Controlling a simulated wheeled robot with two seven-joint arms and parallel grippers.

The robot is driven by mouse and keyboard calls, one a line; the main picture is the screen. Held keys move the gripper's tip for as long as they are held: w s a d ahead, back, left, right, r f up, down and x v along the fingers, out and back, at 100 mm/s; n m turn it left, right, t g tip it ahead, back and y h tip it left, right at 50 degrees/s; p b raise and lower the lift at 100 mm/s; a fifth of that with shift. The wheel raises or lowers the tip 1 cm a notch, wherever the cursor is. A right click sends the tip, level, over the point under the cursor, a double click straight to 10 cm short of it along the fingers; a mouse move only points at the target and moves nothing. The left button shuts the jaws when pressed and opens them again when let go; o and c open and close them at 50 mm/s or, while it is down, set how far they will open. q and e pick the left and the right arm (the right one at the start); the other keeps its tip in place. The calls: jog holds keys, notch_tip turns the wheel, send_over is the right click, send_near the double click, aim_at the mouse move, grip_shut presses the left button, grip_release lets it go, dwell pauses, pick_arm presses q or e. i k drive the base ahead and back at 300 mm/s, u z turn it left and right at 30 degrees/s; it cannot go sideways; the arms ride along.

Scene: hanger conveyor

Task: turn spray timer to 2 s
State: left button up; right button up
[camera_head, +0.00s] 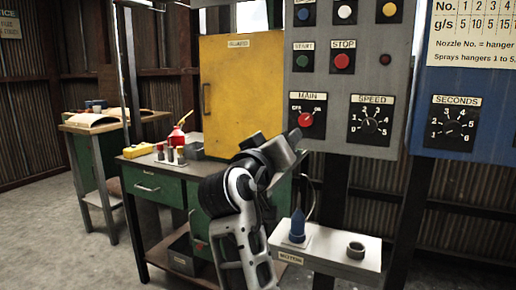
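The spray timer is the dial labelled SECONDS (452,127) on the blue panel (492,110) at the right. Its dark knob sits inside a ring of white numbers. The knob's pointer is too small to read surely. One arm of mine rises from the bottom, left of centre, and I take it as the left. My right gripper is not in view.
The grey panel (340,88) holds a red MAIN knob (306,119), a SPEED dial (370,125), START and STOP buttons and coloured lamps. Below, a pale shelf (325,250) carries a blue nozzle (297,226) and a grey ring (356,250). A green workbench (155,188) stands left.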

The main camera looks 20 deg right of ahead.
aim_at(453, 128)
jog(key=k, duration=1)
